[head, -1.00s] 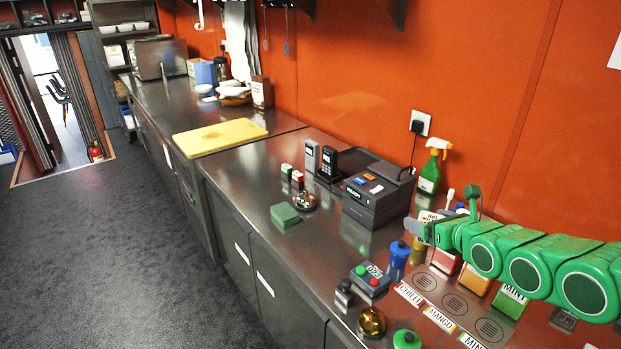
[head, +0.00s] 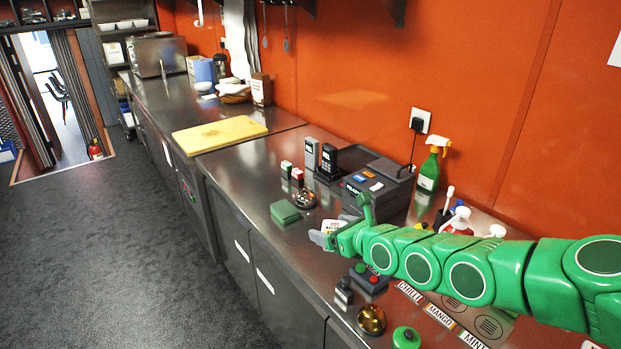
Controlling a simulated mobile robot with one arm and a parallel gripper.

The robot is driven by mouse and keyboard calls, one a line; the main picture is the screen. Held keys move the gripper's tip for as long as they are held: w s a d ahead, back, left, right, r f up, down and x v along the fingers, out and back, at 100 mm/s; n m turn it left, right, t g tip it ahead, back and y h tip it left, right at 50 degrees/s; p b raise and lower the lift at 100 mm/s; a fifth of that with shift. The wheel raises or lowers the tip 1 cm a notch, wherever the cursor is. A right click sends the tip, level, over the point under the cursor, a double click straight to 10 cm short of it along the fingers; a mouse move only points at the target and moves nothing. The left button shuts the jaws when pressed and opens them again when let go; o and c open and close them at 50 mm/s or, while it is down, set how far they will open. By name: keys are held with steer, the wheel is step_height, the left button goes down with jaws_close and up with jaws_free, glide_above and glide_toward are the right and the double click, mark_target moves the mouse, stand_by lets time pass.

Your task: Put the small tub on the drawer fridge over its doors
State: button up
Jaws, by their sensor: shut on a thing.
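My gripper (head: 322,239) is at the end of the green arm, above the near steel counter. It is shut on a small tub (head: 333,226) with a white label with dark lettering; the arm hides part of the tub. It appears held above the counter top. A steel-topped unit (head: 185,112) carrying a yellow cutting board stands farther back, with a small panel with a green light on its front. The near counter (head: 240,170) has dark doors with white labels. I cannot tell for sure which of these units is the drawer fridge.
A green sponge (head: 285,212), a small metal dish (head: 305,199), a black till-like machine (head: 375,190) and a red-and-green button box (head: 370,279) stand on the near counter. A yellow cutting board (head: 219,135) lies farther back. Bare steel lies left of the sponge.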

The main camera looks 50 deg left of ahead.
steer(key=shift+s+a+f, duration=0.1)
steer(key=shift+s+a, duration=0.05)
steer(key=shift+a, duration=0.25)
steer(key=shift+w+a+f, duration=1.15)
steer(key=shift+a+f, duration=0.4)
steer(key=shift+a, duration=0.3)
steer(key=shift+w+a+f, duration=1.2)
steer(key=shift+a+f, duration=0.4)
steer(key=shift+a, duration=0.2)
steer(key=shift+w+a+f, duration=1.15)
steer(key=shift+a+f, duration=0.4)
steer(key=shift+a, duration=0.3)
steer(key=shift+w+a+f, duration=0.1)
steer(key=shift+a+f, duration=0.1)
steer(key=shift+f, duration=1.55)
steer(key=shift+f, duration=0.1)
steer(key=o, duration=0.9)
steer(key=shift+o, duration=0.2)
